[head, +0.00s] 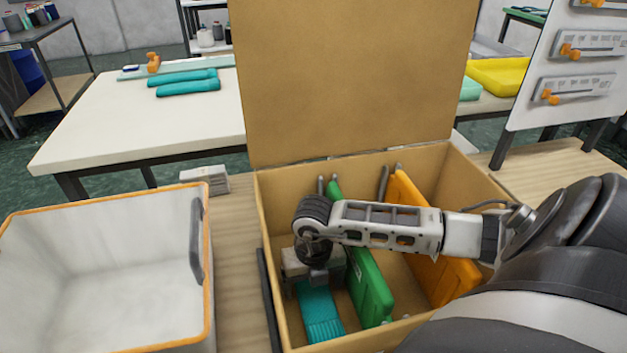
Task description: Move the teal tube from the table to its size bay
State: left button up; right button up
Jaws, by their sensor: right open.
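A wooden box (262,220) with its lid raised is split into bays by a green divider (362,265) and an orange divider (432,250). A teal ribbed tube (320,315) lies in the left bay, left of the green divider. My right gripper (316,274) reaches down into that bay, over the far end of the tube, and is open. Its fingertips are mostly hidden, so I cannot tell whether they touch the tube. My left gripper is not in view.
An empty-looking white bin (95,262) with an orange rim stands left of the box. Behind, a white table (130,115) holds two teal rolls (187,82). A panel with gauges (580,50) stands at the upper right. The raised lid (350,75) closes off the box's far side.

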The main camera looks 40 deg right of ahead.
aim_at(313, 289)
notch_tip(313, 289, up, 11)
jog(key=shift+r+p, duration=0.15)
jog(key=shift+p, duration=0.15)
notch_tip(313, 289, down, 12)
jog(key=shift+f+b, duration=0.1)
jog(key=shift+b, duration=0.35)
jog(key=shift+r, duration=2.1)
jog(key=shift+f, duration=0.1)
